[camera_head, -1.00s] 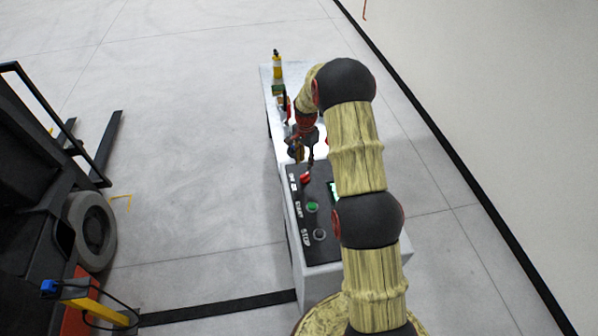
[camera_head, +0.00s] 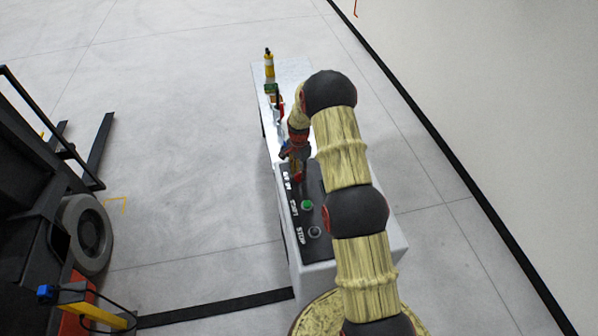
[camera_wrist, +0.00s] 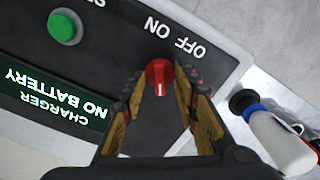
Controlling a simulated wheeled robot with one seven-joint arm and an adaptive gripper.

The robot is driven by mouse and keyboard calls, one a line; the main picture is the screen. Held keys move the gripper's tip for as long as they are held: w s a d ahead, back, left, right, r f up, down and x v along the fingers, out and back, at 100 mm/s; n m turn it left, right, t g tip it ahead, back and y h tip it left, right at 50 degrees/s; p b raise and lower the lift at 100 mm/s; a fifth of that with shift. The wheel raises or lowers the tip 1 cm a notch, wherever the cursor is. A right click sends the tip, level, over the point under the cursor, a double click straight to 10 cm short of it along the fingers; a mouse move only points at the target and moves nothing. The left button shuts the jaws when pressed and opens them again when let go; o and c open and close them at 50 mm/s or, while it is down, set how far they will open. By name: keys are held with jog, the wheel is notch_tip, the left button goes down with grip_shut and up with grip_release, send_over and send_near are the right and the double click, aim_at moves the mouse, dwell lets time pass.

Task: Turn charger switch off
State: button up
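The red rotary charger switch (camera_wrist: 159,78) sits on the dark panel (camera_wrist: 130,40) below the printed words ON and OFF in the wrist view. Its white mark runs up and down in that picture. My gripper (camera_wrist: 166,76) has its two yellow-and-black fingers apart, one on each side of the red switch. I cannot tell whether the fingers touch it. In the head view my gripper (camera_head: 297,168) is over the far end of the panel and largely covers the switch.
A green button (camera_head: 307,205) and a STOP button (camera_head: 314,232) are nearer on the panel. The charger display (camera_wrist: 55,100) reads NO BATTERY. A white bottle-like object (camera_wrist: 278,140) lies beside the panel. A yellow bottle (camera_head: 269,66) stands on the table's far end. A forklift (camera_head: 50,200) is at left.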

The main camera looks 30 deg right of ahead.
jog(key=shift+c, duration=0.7)
grip_shut()
jog(key=shift+f+n+b, duration=0.1)
jog(key=shift+n+b, duration=0.2)
jog(key=n+b, duration=0.3)
jog(key=n, duration=0.1)
jog(key=n+b, duration=0.1)
jog(key=n, duration=0.3)
jog(key=shift+b, duration=0.4)
jog(key=shift+n+b, duration=0.55)
jog(key=shift+n, duration=1.05)
jog(key=shift+o, duration=0.7)
grip_release()
